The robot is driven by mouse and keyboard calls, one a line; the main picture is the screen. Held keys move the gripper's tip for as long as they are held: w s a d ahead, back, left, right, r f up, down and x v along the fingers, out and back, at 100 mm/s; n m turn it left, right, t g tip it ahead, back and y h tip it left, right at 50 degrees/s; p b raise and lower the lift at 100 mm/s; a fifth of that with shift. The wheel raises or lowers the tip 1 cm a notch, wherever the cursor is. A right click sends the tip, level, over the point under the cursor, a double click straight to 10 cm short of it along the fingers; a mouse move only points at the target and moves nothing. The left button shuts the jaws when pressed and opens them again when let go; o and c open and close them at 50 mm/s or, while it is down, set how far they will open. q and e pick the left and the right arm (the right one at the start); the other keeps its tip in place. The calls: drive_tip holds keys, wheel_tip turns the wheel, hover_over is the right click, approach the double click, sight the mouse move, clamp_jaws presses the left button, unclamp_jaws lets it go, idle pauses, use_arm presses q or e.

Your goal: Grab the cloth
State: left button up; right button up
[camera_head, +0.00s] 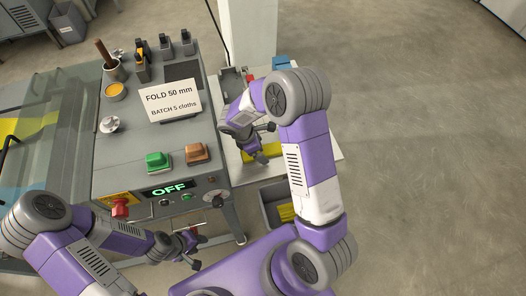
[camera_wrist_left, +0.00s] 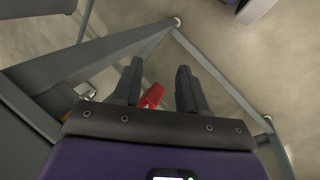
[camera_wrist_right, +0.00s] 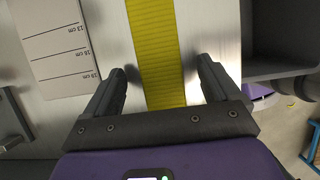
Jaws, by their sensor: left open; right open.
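The yellow ribbed cloth (camera_wrist_right: 155,40) lies as a long flat strip on a pale metal surface in the right wrist view. In the head view a yellow piece (camera_head: 270,150) shows on the pale side table, partly hidden by my right arm. My right gripper (camera_head: 250,148) is over this table, its open fingers on either side of the strip in the right wrist view; I cannot tell whether they touch it. My left gripper (camera_head: 192,243) is open and empty beside the front of the grey machine.
The grey machine (camera_head: 165,125) carries a sign (camera_head: 172,102), green (camera_head: 157,160) and orange (camera_head: 197,153) buttons and an "OFF" display (camera_head: 168,190). A white scale (camera_wrist_right: 60,45) lies left of the strip. A grey bin (camera_head: 272,196) with yellow contents stands below the side table (camera_head: 248,177).

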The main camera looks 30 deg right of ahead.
drive_tip(key=shift+s+d+f, duration=0.1)
drive_tip(key=shift+f, duration=0.15)
drive_tip(key=c, duration=1.1)
drive_tip(key=shift+r, duration=0.1)
